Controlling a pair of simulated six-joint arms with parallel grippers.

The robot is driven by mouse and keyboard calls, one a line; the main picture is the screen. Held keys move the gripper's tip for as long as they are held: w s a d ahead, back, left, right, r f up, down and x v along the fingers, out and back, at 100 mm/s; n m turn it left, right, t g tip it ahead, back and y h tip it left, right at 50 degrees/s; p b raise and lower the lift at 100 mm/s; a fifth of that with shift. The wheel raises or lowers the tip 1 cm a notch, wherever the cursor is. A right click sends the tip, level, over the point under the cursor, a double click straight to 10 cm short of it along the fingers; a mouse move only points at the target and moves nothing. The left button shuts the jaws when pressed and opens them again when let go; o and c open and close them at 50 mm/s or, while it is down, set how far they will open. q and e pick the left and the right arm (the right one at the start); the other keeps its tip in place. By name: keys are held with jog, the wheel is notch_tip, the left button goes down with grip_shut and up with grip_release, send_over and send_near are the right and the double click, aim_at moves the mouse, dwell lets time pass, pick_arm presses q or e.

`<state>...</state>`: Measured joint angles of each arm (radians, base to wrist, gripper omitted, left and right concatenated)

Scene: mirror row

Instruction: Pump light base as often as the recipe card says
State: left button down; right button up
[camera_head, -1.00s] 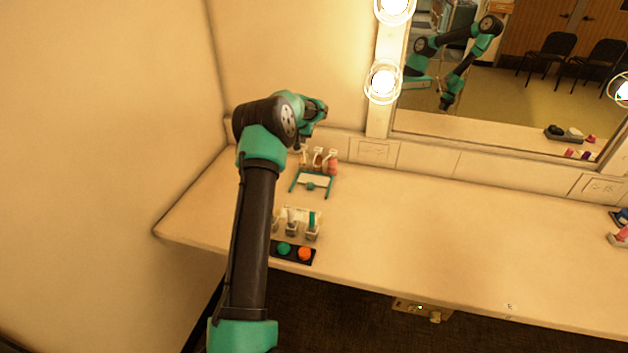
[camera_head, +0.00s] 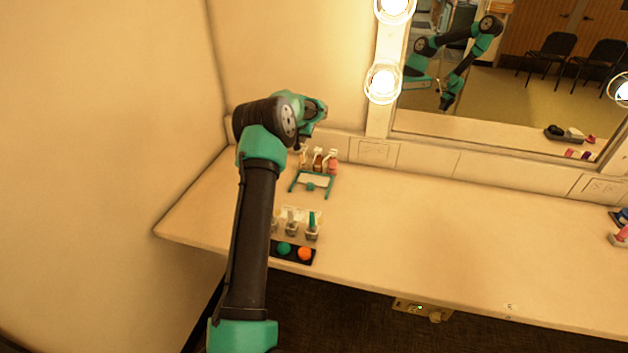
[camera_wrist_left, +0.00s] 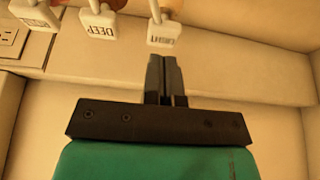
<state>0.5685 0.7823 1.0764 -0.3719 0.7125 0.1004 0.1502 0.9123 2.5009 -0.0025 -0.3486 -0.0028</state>
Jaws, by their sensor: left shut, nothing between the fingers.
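Three pump bottles stand in a row near the back wall. The left one (camera_head: 304,160) is pale, the middle one (camera_head: 318,160) brown, the right one (camera_head: 332,163) pink. In the left wrist view, white pump heads carry labels: one reads DEEP (camera_wrist_left: 100,25), and the one at the fingertips (camera_wrist_left: 163,36) appears to read LIGHT. My left gripper (camera_wrist_left: 164,60) is shut and empty, its tips at that head's edge; I cannot tell whether they touch. A teal frame with a pale panel (camera_head: 313,181), possibly the recipe card, stands before the bottles. Its writing is unreadable. My right gripper is out of view.
A small rack of containers (camera_head: 300,222) and a black tray with a green and an orange round piece (camera_head: 305,253) lie near the counter's front edge. A lit mirror (camera_head: 510,90) stands behind. The middle of the counter (camera_head: 430,220) is clear.

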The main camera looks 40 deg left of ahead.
pick_arm(q)
jog(key=shift+f, duration=0.2)
dwell(0.5)
jog(key=shift+f, duration=0.35)
jog(key=shift+f, duration=0.9)
jog(key=shift+r, duration=1.45)
jog(key=shift+r, duration=0.1)
jog(key=shift+r, duration=2.9)
